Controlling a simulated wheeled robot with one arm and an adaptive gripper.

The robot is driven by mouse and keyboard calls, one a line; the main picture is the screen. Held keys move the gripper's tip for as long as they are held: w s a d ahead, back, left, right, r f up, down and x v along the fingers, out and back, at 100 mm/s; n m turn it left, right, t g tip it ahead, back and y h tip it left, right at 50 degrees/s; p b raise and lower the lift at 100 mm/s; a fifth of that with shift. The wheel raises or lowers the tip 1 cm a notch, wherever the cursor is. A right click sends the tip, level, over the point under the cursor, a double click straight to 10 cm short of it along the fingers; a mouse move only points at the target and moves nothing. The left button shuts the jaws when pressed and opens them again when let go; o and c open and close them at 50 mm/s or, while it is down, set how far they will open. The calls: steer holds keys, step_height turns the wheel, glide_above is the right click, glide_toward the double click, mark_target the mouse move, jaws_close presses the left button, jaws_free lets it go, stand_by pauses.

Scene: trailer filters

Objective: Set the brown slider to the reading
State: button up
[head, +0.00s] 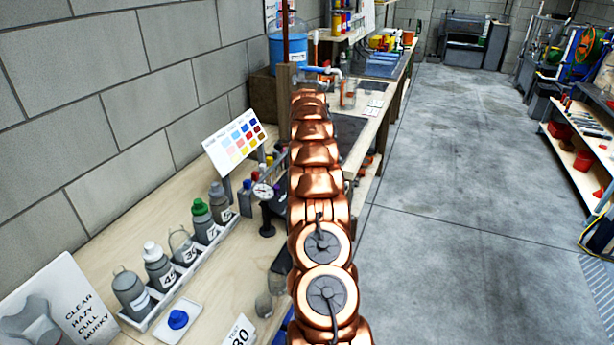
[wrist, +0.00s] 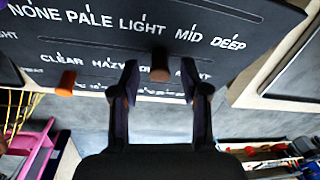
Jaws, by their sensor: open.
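In the wrist view a dark panel (wrist: 215,45) carries rows of white words: NONE, PALE, LIGHT, MID, DEEP, and below them CLEAR, HAZY, a partly hidden word and MURKY. The brown slider (wrist: 160,66) stands out from the panel below the gap between LIGHT and MID. My gripper (wrist: 159,82) is open, with one finger on each side of the brown slider; contact cannot be told. An orange slider (wrist: 66,83) stands to the left, near CLEAR. A lower row of marks is partly hidden by the fingers. My gripper is hidden in the head view.
In the head view a colour chart (head: 235,141) stands on the bench behind a rack of numbered bottles (head: 160,268). A small dial gauge (head: 263,192) is beside my arm. A card (head: 62,308) reads CLEAR, HAZY, DULL, MURKY. Open floor (head: 450,230) lies right.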

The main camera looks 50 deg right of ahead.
steer(key=shift+s+a+r, duration=0.1)
steer(key=shift+a+r, duration=0.05)
steer(key=shift+r, duration=1.6)
steer(key=shift+a+r, duration=0.1)
steer(key=shift+r, duration=1.75)
steer(key=shift+s, duration=0.1)
